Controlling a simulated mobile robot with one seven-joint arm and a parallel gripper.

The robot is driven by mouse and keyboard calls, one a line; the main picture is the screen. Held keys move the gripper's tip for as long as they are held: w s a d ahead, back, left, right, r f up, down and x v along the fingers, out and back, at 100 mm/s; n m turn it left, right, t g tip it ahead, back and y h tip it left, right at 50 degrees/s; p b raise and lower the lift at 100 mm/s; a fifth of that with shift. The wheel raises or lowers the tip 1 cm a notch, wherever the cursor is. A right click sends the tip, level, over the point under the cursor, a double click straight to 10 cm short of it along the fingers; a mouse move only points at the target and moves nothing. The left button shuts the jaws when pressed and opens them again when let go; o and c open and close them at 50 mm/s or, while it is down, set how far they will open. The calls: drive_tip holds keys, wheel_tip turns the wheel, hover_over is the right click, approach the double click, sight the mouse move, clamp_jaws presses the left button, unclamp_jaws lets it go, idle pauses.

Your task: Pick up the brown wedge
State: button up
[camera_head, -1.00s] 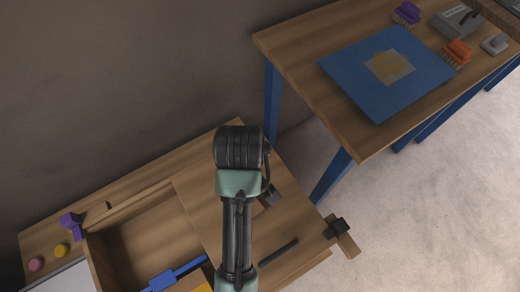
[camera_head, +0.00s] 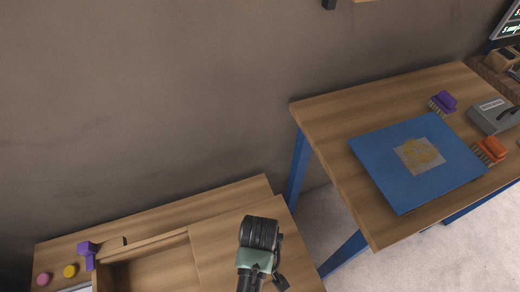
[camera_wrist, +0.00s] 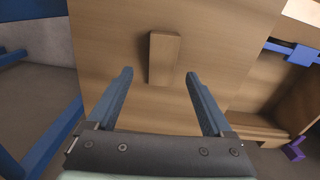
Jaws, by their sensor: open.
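The brown wedge (camera_wrist: 163,58) shows in the wrist view as a small wooden block lying on a wide wood surface (camera_wrist: 215,40). My gripper (camera_wrist: 159,76) is open and empty. Its two blue fingers are apart, with the wedge ahead of and roughly between the fingertips. I see no contact, and the height gap is hard to judge. In the head view my arm covers part of the workbench (camera_head: 215,235), and I cannot make out the wedge or the fingers there.
A blue tool (camera_wrist: 300,52) and a purple object (camera_wrist: 294,150) lie to the right in the wrist view. In the head view a purple piece (camera_head: 87,250) and yellow (camera_head: 70,271) and pink (camera_head: 43,279) balls sit left. A table with a blue mat (camera_head: 385,180) stands right.

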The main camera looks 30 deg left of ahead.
drive_tip(key=f, duration=0.4)
drive_tip(key=shift+s+d+f, duration=0.1)
drive_tip(key=shift+s+f, duration=0.05)
drive_tip(key=shift+s, duration=0.1)
clamp_jaws()
